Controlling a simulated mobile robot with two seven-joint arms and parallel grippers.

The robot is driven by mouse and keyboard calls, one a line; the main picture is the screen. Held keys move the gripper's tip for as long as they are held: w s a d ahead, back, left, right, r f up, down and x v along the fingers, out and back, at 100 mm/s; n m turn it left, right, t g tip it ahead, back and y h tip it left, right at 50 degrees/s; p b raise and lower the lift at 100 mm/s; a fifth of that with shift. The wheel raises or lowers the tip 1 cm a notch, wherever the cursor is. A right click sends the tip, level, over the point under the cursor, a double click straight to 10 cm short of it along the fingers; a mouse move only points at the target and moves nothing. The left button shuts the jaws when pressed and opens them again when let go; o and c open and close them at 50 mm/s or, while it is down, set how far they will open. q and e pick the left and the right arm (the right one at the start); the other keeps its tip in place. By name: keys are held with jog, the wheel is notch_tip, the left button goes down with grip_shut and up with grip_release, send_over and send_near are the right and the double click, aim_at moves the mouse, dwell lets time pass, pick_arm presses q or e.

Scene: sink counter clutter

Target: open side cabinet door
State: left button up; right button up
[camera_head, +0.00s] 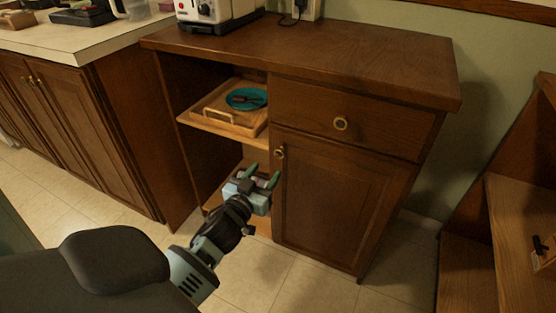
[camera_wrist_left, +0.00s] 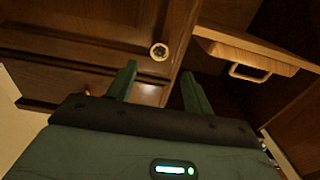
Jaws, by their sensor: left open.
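The side cabinet door (camera_head: 335,200) is a dark brown wooden panel on the right half of the cabinet, and it looks shut. Its round ring-like knob (camera_head: 280,152) is at the door's upper left corner. My left gripper (camera_head: 263,177) is open and empty, just below and in front of the knob. In the left wrist view the two green fingers (camera_wrist_left: 158,88) point toward the door, and the knob (camera_wrist_left: 159,52) shows just beyond them, apart from them. My right gripper is not in view.
A drawer (camera_head: 345,120) with a round knob is above the door. Open shelves to the left hold a wooden tray (camera_head: 222,115) with a teal plate. A toaster (camera_head: 215,12) stands on top. Wooden steps or shelves (camera_head: 520,220) stand at right, and tiled floor (camera_head: 310,290) is clear in front.

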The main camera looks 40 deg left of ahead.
aim_at(279, 155)
pick_arm(q)
jog(key=shift+b+x, duration=0.6)
jog(key=shift+x, duration=3)
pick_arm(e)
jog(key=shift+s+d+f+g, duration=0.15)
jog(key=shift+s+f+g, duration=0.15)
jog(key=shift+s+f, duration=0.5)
pick_arm(q)
jog(key=shift+d, duration=0.1)
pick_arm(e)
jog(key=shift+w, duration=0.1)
pick_arm(q)
grip_shut()
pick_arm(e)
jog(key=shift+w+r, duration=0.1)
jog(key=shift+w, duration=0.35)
